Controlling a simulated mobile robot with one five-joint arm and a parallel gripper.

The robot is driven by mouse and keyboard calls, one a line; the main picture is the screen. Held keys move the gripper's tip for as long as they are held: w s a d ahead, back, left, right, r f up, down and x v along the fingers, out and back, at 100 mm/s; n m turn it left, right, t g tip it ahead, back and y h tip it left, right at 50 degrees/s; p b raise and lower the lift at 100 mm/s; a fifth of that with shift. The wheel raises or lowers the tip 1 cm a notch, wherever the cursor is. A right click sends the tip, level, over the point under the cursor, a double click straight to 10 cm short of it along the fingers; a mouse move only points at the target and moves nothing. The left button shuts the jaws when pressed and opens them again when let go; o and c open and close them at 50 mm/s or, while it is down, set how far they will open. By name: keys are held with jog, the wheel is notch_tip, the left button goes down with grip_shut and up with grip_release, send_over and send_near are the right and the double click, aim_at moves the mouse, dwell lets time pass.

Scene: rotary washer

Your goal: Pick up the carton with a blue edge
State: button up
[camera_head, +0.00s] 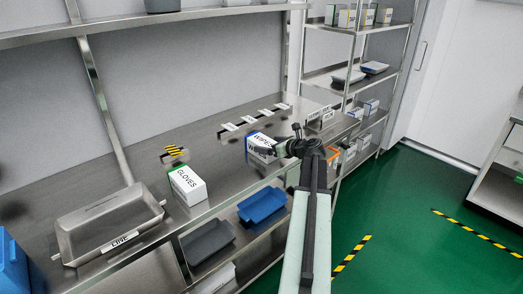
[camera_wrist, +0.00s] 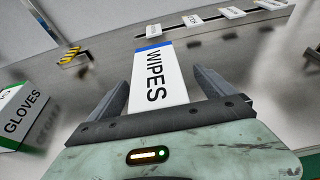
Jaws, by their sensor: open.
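The carton with a blue edge (camera_head: 260,148) is a white box marked WIPES. It stands on the steel bench in the head view, just left of my gripper (camera_head: 292,143), which partly covers it. In the wrist view the carton (camera_wrist: 157,75) lies straight ahead, with its blue edge at the far end. My gripper's two fingers (camera_wrist: 160,92) are open, one on each side of the carton's near part. A gap shows between each finger and the carton. The carton's near end is hidden behind the gripper body.
A white GLOVES carton with a green edge (camera_head: 187,185) stands left on the bench, near a steel tray (camera_head: 107,226). Blue (camera_head: 262,205) and grey (camera_head: 207,242) bins sit on the shelf below. A shelf rack (camera_head: 352,75) stands at the right. The bench behind the carton is mostly clear.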

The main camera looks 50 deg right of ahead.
aim_at(262, 143)
jog(key=x, duration=0.1)
jog(key=b+x, duration=0.1)
jog(key=x, duration=0.2)
jog(key=shift+w+a+f, duration=0.15)
jog(key=shift+w+a, duration=0.05)
jog(key=shift+a, duration=0.05)
jog(key=c, duration=1.8)
